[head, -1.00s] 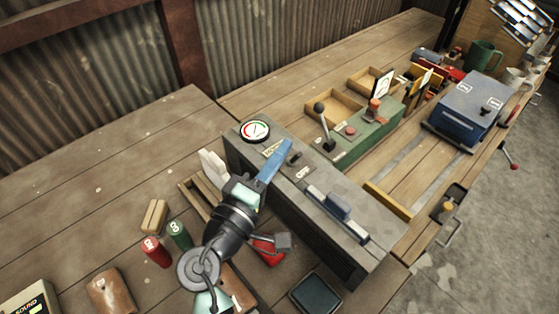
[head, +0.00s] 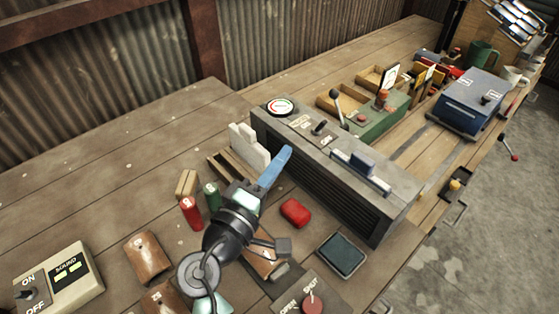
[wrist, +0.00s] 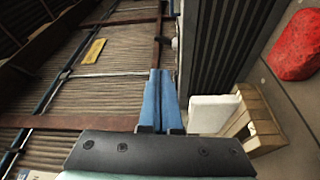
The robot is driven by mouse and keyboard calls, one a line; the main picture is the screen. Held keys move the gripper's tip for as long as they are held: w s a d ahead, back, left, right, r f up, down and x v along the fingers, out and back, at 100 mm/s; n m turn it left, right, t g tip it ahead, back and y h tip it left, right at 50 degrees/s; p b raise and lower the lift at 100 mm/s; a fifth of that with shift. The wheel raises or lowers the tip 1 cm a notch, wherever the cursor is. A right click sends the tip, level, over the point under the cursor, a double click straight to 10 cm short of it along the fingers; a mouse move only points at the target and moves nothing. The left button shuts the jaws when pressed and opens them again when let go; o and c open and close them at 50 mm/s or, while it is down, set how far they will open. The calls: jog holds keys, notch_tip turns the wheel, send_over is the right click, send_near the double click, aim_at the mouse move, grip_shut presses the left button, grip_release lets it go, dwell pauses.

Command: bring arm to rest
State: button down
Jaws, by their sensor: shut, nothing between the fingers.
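My gripper (head: 287,150) shows in the head view with its blue fingers together and nothing between them. It is held in the air in front of the grey control box (head: 330,180), on the side toward the white cards. In the wrist view the blue fingers (wrist: 160,95) point away from the camera, closed side by side. My black wrist hides part of the bench below it.
A wooden rack (head: 228,165) with white cards (head: 249,148) stands left of the grey box. A red block (head: 296,212), a dark tray (head: 341,254) and red (head: 191,213) and green (head: 211,197) cylinders lie nearby. The bench's back left is clear.

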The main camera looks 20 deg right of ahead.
jog(key=shift+w+d, duration=0.15)
jog(key=shift+d, duration=0.05)
jog(key=w+a+r+m+t+y+p, duration=0.2)
jog(key=a+r+m+t+y, duration=0.1)
jog(key=r, duration=0.8)
jog(key=w+a+r+m+t+y+p, duration=0.1)
jog(key=w+a+r+m+t+y, duration=0.15)
jog(key=r, duration=0.95)
jog(key=s+a+r+t+y+p, duration=0.1)
jog(key=s+a+r+t+y, duration=0.2)
jog(key=s+r, duration=0.2)
jog(key=s+a+r+t+y, duration=0.3)
jog(key=s+r, duration=0.1)
jog(key=r, duration=0.7)
jog(key=s+a+r+t+y+p, duration=0.1)
jog(key=s+a+r+t+y, duration=0.2)
jog(key=r, duration=0.6)
jog(key=s+t, duration=0.1)
jog(key=s, duration=0.1)
jog(key=shift+s+a+p, duration=0.3)
jog(key=shift+r, duration=0.1)
